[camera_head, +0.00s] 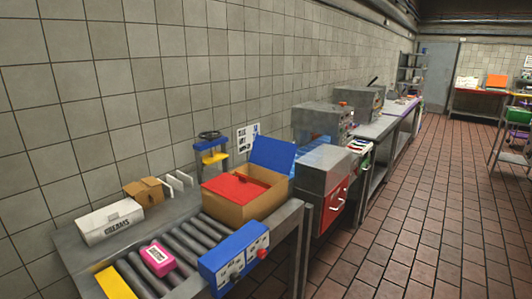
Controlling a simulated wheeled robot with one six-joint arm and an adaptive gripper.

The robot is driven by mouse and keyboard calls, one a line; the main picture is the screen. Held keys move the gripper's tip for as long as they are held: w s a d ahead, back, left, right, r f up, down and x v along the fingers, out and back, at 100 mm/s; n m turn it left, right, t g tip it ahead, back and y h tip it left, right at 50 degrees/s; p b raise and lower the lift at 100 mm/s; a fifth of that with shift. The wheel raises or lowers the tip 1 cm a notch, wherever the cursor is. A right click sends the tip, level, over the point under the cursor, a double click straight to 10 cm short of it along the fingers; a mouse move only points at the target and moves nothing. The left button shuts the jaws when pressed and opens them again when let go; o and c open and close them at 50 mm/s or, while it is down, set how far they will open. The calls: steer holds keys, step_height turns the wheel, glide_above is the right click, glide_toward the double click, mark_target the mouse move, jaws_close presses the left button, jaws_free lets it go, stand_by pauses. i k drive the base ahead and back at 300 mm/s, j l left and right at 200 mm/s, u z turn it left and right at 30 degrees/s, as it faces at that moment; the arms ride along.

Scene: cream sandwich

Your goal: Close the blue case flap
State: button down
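The blue flap (271,155) belongs to an open-topped cardboard case (262,207) on the roller conveyor. It stands up and leans back at the case's far right side, toward the wall. A red flap (236,188) lies roughly flat across the left part of the case top. The top is open between the red flap and the raised blue flap, and the contents are not visible. My gripper is not in view.
The roller conveyor (190,240) carries a pink packet (157,260). A white "CREAMS" box (110,222) and a small brown box (144,191) lie behind it. A blue control box (234,258) is on the front edge. Grey machines stand to the right; the tiled floor (420,210) is clear.

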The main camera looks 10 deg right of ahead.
mark_target(277, 155)
steer(key=i+l+z, duration=0.15)
steer(key=i+z, duration=0.75)
steer(key=i+j+z, duration=0.15)
steer(key=i+z, duration=0.7)
steer(key=i, duration=2.9)
steer(key=i+z, duration=0.1)
steer(key=i, duration=1.65)
steer(key=u, duration=0.4)
steer(key=i+u, duration=0.15)
steer(key=u, duration=0.25)
steer(key=l+u, duration=0.1)
steer(key=u, duration=0.3)
steer(key=i+u, duration=0.1)
steer(key=u, duration=3.3)
steer(key=i+j+u, duration=0.1)
steer(key=i+j, duration=0.2)
steer(key=i, duration=0.1)
